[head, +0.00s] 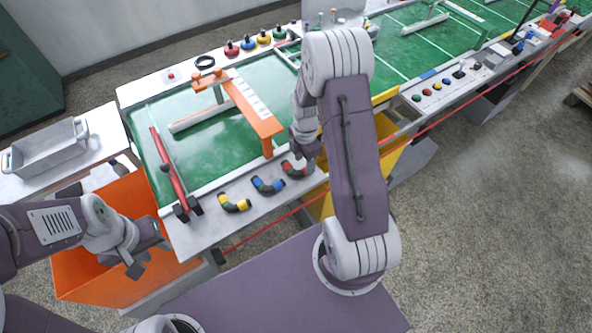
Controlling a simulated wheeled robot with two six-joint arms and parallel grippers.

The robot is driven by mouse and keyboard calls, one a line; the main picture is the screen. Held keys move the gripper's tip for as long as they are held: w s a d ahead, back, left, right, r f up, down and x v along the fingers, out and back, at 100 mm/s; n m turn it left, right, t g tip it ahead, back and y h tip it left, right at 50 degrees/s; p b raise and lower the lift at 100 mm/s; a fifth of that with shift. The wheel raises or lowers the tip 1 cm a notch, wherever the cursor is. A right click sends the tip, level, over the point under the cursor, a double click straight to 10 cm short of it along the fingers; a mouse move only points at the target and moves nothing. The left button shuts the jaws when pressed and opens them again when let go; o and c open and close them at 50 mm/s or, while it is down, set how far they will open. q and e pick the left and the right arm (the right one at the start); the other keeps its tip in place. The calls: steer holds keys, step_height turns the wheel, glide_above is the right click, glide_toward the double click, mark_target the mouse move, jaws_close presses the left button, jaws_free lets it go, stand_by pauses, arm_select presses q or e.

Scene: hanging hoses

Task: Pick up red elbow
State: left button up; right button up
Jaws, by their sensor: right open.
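The red elbow (288,168), with dark ends, lies on the white front ledge of the green table, the rightmost of three elbows. A blue elbow (267,186) and a yellow elbow (235,204) lie to its left. My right gripper (303,153) is open, pointing down at the red elbow's right end; my arm partly hides the contact, so I cannot tell whether they touch. My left gripper (150,258) hangs low over the orange bin, away from the elbows; its jaw opening is unclear.
The orange bin (85,280) stands at the table's front left. A red-and-black tool (168,170) lies along the left table edge. An orange frame (240,103) stands on the green surface (205,145). A grey tray (45,150) sits at far left.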

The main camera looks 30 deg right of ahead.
mark_target(304, 170)
steer(key=f, duration=0.4)
steer(key=shift+s, duration=0.25)
steer(key=shift+w+f, duration=0.1)
steer(key=shift+f, duration=0.1)
steer(key=shift+r, duration=0.1)
jaws_close()
steer(key=shift+r, duration=0.5)
step_height(304, 170, up, 3)
steer(key=shift+f, duration=0.1)
steer(key=s+d+r, duration=0.4)
steer(key=d+r, duration=0.3)
steer(key=d, duration=0.4)
